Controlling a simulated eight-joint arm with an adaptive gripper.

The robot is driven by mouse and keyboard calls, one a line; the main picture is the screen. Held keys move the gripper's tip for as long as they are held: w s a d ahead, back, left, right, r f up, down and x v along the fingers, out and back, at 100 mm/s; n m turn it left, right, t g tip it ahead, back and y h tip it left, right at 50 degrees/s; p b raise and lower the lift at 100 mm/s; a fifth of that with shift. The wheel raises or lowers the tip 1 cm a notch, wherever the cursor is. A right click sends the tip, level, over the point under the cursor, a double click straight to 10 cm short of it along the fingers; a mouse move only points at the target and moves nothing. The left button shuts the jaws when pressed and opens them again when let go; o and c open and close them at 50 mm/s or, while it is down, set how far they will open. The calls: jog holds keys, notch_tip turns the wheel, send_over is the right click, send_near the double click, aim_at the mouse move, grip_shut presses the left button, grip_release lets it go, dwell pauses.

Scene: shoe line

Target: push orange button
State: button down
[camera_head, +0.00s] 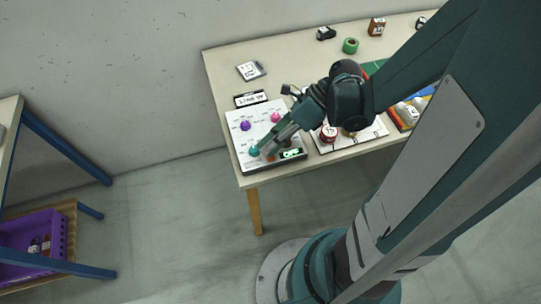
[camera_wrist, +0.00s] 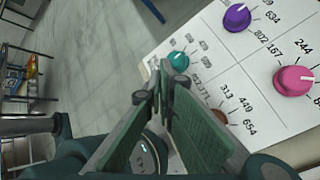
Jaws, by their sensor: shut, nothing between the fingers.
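A white control panel (camera_head: 240,138) lies on the near-left part of the table and carries coloured round knobs. In the wrist view, an orange-brown knob (camera_wrist: 220,116) shows just right of my gripper (camera_wrist: 166,90), partly hidden by the right finger. The teal knob (camera_wrist: 178,61) is just beyond the fingertips, the purple knob (camera_wrist: 238,17) and pink knob (camera_wrist: 292,80) farther right. In the head view, my gripper (camera_head: 266,150) is over the panel's near edge, beside the teal knob (camera_head: 254,151). The fingers are shut and empty. I cannot tell whether they touch the panel.
A small display (camera_head: 250,98) stands behind the panel, with a white-and-black device (camera_head: 251,70) farther back. A green-lit part (camera_head: 291,154) sits at the panel's near right. A green roll (camera_head: 350,45) is at the back. The table (camera_head: 290,42) has clear room at back left.

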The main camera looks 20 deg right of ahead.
jog(key=shift+f, duration=0.15)
jog(key=shift+f+b, duration=0.35)
jog(key=shift+b, duration=0.1)
jog(key=shift+r, duration=0.2)
jog(key=shift+r+p, duration=0.3)
dwell(0.6)
notch_tip(320, 180, up, 6)
jog(key=p, duration=0.4)
dwell(0.4)
dwell(2.8)
